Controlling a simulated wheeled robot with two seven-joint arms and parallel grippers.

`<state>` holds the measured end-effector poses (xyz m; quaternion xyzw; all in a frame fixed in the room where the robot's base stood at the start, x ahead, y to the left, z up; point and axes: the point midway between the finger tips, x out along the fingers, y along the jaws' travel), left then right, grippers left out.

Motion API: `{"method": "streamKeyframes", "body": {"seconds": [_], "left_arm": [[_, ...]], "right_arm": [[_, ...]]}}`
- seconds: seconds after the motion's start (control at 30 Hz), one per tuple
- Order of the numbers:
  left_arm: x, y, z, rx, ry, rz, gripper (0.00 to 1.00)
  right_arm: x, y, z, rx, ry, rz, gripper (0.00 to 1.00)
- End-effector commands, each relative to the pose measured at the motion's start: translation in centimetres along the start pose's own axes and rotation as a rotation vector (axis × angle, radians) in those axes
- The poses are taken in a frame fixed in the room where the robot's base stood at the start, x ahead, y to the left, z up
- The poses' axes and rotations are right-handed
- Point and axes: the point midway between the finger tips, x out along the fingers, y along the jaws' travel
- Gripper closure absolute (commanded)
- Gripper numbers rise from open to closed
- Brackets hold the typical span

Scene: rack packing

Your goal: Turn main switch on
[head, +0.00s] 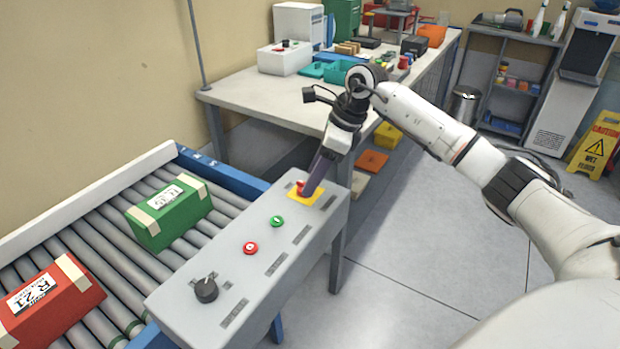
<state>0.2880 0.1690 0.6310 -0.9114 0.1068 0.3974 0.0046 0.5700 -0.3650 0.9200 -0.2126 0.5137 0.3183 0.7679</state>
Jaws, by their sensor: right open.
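The grey control panel (225,257) runs beside the roller conveyor. A black rotary knob (206,289), likely the main switch, sits at its near end. A red button (250,248) and a green button (277,221) lie along the middle. A red emergency button (300,186) on a yellow plate (308,199) is at the far end. My right gripper (312,187) points down at the yellow plate, right beside the red emergency button and partly in front of it. I cannot tell whether it touches. The gripper is open. My left gripper is not in view.
A green box (170,222) and a red box (47,308) lie on the conveyor rollers (105,250). A workbench (255,98) with bins and tools stands behind. A yellow wet-floor sign (597,145) stands at the right. The floor right of the panel is clear.

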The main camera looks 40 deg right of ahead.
Motion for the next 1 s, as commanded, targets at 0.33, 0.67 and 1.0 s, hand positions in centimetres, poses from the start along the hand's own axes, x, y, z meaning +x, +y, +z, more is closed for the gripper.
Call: {"method": "streamKeyframes", "body": {"seconds": [0.33,0.67,1.0], "left_arm": [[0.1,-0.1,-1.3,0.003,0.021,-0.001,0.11],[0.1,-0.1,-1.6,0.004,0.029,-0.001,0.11],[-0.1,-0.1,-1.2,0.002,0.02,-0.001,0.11]], "right_arm": [[2.2,0.0,0.0,0.001,0.0,0.0,0.5],[2.2,0.0,0.0,0.0,0.0,0.0,0.77],[2.1,0.0,0.0,0.019,-0.001,-0.009,0.91]]}}
